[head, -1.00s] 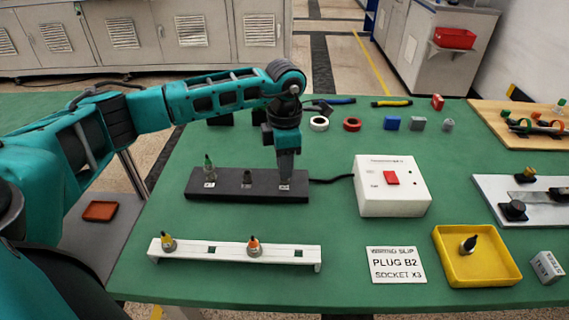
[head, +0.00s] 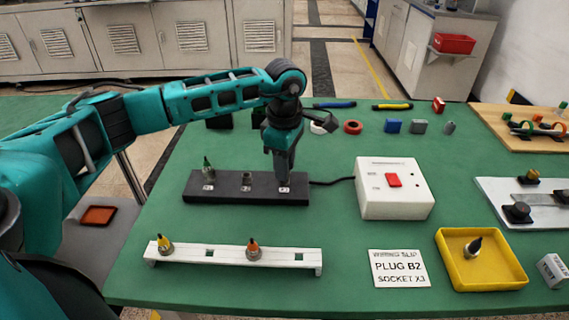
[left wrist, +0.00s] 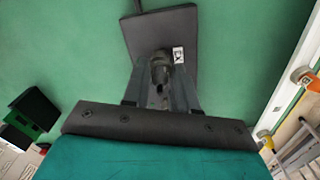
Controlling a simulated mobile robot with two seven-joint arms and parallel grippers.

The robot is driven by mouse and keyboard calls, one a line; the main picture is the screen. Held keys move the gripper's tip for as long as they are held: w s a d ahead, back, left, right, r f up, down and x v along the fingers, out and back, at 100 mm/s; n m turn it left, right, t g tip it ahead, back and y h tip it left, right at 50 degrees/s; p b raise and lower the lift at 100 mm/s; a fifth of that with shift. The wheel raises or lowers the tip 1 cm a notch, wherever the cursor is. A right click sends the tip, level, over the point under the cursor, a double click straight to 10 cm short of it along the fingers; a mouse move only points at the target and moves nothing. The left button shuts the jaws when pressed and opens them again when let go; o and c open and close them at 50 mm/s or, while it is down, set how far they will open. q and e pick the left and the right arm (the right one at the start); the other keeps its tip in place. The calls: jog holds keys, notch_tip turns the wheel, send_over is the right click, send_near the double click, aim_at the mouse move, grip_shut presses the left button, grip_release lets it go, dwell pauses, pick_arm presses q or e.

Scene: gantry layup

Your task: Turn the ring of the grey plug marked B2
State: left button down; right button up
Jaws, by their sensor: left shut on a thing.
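My left gripper (head: 283,180) points down over the right end of the black socket strip (head: 226,192), at the socket with the X3 label. It is shut on the grey plug (left wrist: 160,72), which shows between the fingers in the left wrist view beside a white label (left wrist: 178,56). The fingers hide the plug in the head view, and its B2 mark is not readable. The wiring slip (head: 399,268) reads plug B2, socket X3. My right gripper is not in view.
A plug with a green top (head: 208,168) stands at the strip's left end; the middle socket (head: 246,181) has no plug. A white switch box (head: 393,205) stands to the right. The white rack (head: 205,255) in front holds two plugs. A yellow tray (head: 450,272) holds a dark-topped plug.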

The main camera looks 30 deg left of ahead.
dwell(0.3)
pick_arm(q)
jog(key=c, duration=0.9)
grip_release()
jog(key=shift+o, duration=0.2)
jog(key=shift+r, duration=0.1)
notch_tip(320, 180, up, 13)
jog(key=shift+p, duration=0.45)
jog(key=shift+s+d, duration=0.1)
